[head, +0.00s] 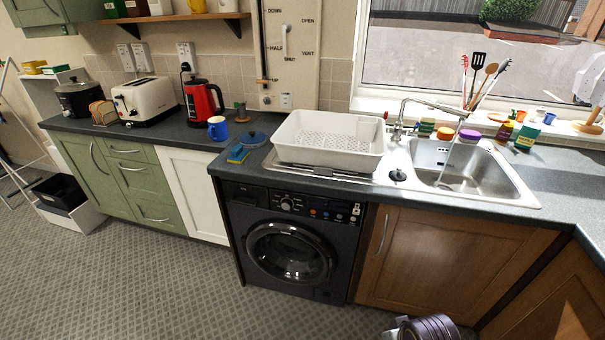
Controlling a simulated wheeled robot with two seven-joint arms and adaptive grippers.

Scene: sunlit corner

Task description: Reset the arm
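Neither of my grippers shows in the head view. A dark, ringed rounded part with a pale piece beside it shows at the bottom edge, right of centre, in front of the wooden cupboard; it looks like a part of my own arm, but I cannot tell which arm. No gripper fingers are visible on it, and it touches nothing that I can see.
A worktop holds a white dish rack (330,142), a steel sink (495,185), a red kettle (203,101), a blue mug (217,129) and a toaster (145,100). A black washing machine (290,245) stands below. The carpeted floor (130,285) at left is clear.

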